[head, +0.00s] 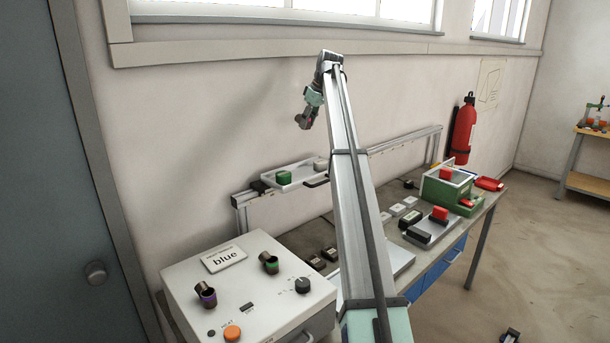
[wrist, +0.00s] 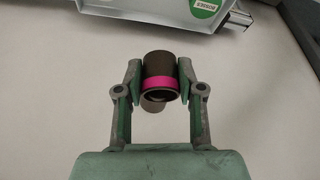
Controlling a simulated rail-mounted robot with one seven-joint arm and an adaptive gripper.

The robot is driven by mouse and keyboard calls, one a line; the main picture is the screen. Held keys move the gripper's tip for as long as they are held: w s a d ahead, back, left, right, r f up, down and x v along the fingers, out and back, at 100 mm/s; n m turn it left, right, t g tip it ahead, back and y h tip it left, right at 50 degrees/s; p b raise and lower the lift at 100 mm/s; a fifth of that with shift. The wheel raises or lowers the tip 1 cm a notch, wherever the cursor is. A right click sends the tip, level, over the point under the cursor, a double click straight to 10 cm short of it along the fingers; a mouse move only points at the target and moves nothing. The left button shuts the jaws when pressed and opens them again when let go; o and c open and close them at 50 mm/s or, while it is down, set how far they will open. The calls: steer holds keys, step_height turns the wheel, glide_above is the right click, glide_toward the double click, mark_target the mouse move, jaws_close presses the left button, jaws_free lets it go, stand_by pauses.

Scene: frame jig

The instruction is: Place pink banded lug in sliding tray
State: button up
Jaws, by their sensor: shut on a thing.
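The pink banded lug (wrist: 160,67), a dark brown cylinder with a bright pink band near its lower end, is between my gripper's (wrist: 160,88) fingers in the wrist view. The fingers are shut on its sides. In the head view my gripper (head: 304,121) is in the air before the wall, above and behind the workbench. What appears to be the sliding tray (head: 298,176) is a pale shallow tray on the rail, well below my gripper.
A white box (head: 185,277) with a "blue" sign, a purple banded lug (head: 206,294) and a green banded lug (head: 269,263) stands at the front left. Green bins (head: 446,190) and red and black blocks are on the right. A fire extinguisher (head: 463,130) hangs on the wall.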

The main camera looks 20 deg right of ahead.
mark_target(304, 177)
step_height(304, 177, down, 19)
steer(key=p, duration=0.3)
steer(key=shift+a+r, duration=0.1)
steer(key=shift+r, duration=0.1)
steer(key=shift+f, duration=0.1)
steer(key=shift+f, duration=0.1)
steer(key=o, duration=1.2)
steer(key=shift+c, duration=0.2)
steer(key=shift+r, duration=0.25)
steer(key=b+v, duration=0.3)
steer(key=v, duration=0.9)
